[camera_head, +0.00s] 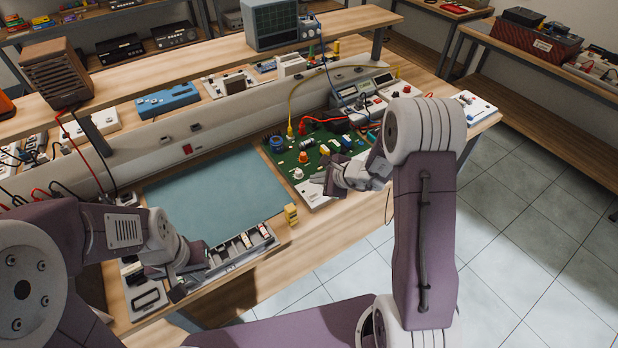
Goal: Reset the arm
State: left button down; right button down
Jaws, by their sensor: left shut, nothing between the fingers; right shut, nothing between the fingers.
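My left arm comes in from the left, bent low over the near left part of the workbench (265,285). Its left gripper (183,284) is shut and empty, beside a grey tray of small parts (240,250) near the bench's front edge. My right arm rises at the right of the picture and bends back to the left. Its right gripper (322,183) is shut and empty, over the near edge of a green circuit board (318,150). I cannot tell whether it touches the board. The arm hides part of the bench's right side.
A blue-green mat (215,195) lies clear in the bench's middle. A meter with cables (362,90) sits behind the board. A raised shelf (210,55) holds a grey monitor (271,24). Tiled floor (520,215) at right is free.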

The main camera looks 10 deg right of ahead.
jog(key=s+a+r+n+y, duration=0.1)
jog(key=s+a+r+n, duration=0.1)
jog(key=a+r+n, duration=0.35)
jog(key=s+a+r+n+g, duration=0.2)
jog(key=s+a+n+g, duration=0.15)
jog(key=s, duration=0.55)
jog(key=s+d+f+n+g+h, duration=0.1)
jog(key=s+d+f+n+h, duration=0.1)
jog(key=s+d+n, duration=0.3)
jog(key=s+d+f+n+g+h, duration=0.2)
jog(key=s+d+n+h, duration=0.1)
jog(key=s+d+n, duration=0.3)
jog(key=shift+s+f+h, duration=0.25)
jog(key=shift+s+h, duration=0.05)
jog(key=shift+s, duration=0.5)
